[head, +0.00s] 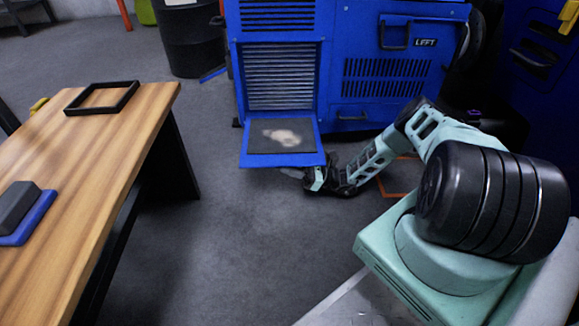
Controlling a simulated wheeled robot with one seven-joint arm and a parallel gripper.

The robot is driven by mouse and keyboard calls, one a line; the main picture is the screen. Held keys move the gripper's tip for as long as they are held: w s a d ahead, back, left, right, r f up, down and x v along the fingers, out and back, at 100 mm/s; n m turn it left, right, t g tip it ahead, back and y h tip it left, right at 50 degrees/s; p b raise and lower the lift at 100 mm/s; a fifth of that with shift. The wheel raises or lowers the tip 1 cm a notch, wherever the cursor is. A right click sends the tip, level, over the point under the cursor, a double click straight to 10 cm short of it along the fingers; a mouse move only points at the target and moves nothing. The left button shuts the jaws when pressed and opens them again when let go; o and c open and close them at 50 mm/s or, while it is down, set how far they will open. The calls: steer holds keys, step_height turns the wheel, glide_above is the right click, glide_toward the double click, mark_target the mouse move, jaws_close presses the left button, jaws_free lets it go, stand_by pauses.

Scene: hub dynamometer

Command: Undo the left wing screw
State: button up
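A blue machine cabinet (385,75) marked LEFT stands at the back. A blue shelf or lowered flap (283,160) sticks out from its front, with a dark mat and a pale patch on it. My arm reaches low to the left, and my gripper (303,177) is beside and partly under the flap's right front corner. The fingertips are small and partly hidden there, so I cannot tell whether they are open, shut or touching anything. I cannot make out any wing screw in this view.
A wooden table (120,128) on the left bears a black frame (103,98) and a dark block (17,207) on a blue base. A black drum (190,40) stands at the back. Orange lines (398,192) mark the floor near my arm. The grey floor (230,250) between table and arm is clear.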

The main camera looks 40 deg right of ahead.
steer(key=p+v, duration=0.2)
steer(key=v, duration=0.5)
steer(key=shift+s+d, duration=0.15)
steer(key=shift+d, duration=0.05)
steer(key=shift+f, duration=0.1)
